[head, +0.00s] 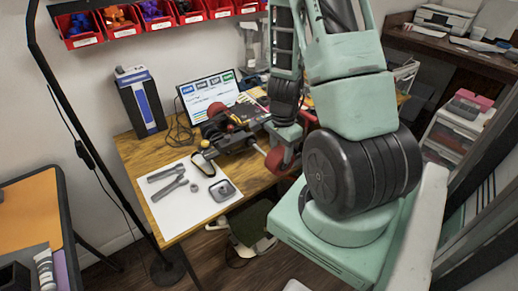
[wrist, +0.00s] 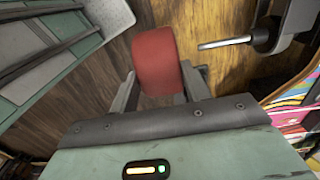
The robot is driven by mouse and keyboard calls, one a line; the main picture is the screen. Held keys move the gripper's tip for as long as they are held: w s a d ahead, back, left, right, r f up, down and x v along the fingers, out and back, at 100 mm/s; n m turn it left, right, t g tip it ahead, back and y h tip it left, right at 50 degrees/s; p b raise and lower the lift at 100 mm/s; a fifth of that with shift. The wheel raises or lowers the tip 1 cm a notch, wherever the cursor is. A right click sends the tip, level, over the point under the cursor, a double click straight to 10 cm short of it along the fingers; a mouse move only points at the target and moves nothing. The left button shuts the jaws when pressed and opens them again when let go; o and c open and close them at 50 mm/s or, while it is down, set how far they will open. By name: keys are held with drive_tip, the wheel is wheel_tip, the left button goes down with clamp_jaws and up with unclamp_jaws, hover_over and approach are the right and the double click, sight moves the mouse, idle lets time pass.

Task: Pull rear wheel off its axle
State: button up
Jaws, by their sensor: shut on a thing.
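The rear wheel is a thick red wheel (wrist: 157,58), held between the two fingers of my gripper (wrist: 162,82) in the wrist view. In the head view the red wheel (head: 276,160) shows below my gripper (head: 287,148), near the table's right side and partly hidden by my arm. A bare silver axle (wrist: 224,43) sticks out of a dark mount (wrist: 268,30) in the wrist view. Its tip ends to the right of the wheel, with a gap in the picture.
A laptop (head: 208,93) and a blue-grey box (head: 140,100) stand behind. Red bins (head: 82,38) hang on the wall.

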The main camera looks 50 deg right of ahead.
drive_tip(key=shift+s+a+r+p, duration=0.15)
drive_tip(key=shift+s+r+p, duration=0.1)
drive_tip(key=shift+s+r, duration=0.4)
drive_tip(key=shift+s+a+r+p, duration=0.1)
drive_tip(key=shift+s+r+p, duration=0.25)
drive_tip(key=shift+r, duration=0.35)
drive_tip(key=r+p, duration=0.1)
drive_tip(key=s+p, duration=0.1)
drive_tip(key=p, duration=0.1)
drive_tip(key=shift+s+a+r, duration=0.2)
drive_tip(key=shift+s+r, duration=0.1)
drive_tip(key=shift+r, duration=0.05)
